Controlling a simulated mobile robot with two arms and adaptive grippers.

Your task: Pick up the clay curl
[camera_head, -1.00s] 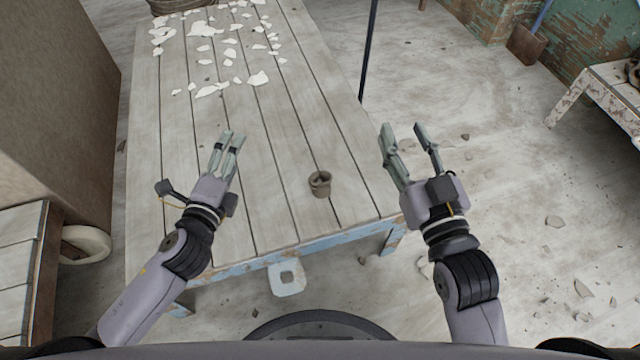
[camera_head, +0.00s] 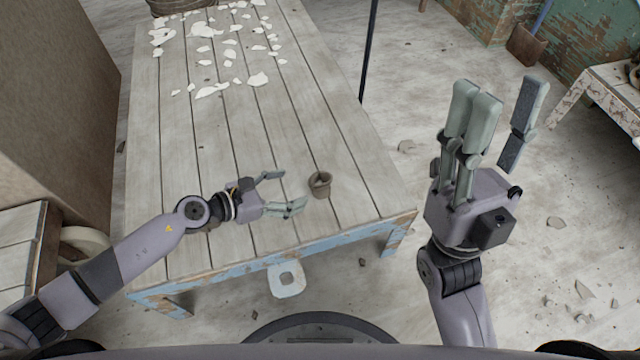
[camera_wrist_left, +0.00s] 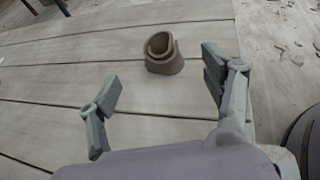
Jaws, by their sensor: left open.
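The clay curl (camera_head: 320,186) is a small brown rolled piece standing on the wooden table near its front right part. In the left wrist view the curl (camera_wrist_left: 164,54) shows its spiral top, ahead of the fingers and between their lines. My left gripper (camera_head: 288,191) is open and empty, just left of the curl and pointing at it, with a gap between. Its fingers (camera_wrist_left: 165,88) are spread wide in the left wrist view. My right gripper (camera_head: 500,105) is raised off the table's right side, fingers apart and nothing between them.
The plank table (camera_head: 190,130) has a blue worn front edge. Several white shards (camera_head: 205,30) lie at its far end. The planks around the curl are clear. A brown block-like cabinet (camera_head: 55,80) stands at the left. A worn bench (camera_head: 600,95) stands at the far right.

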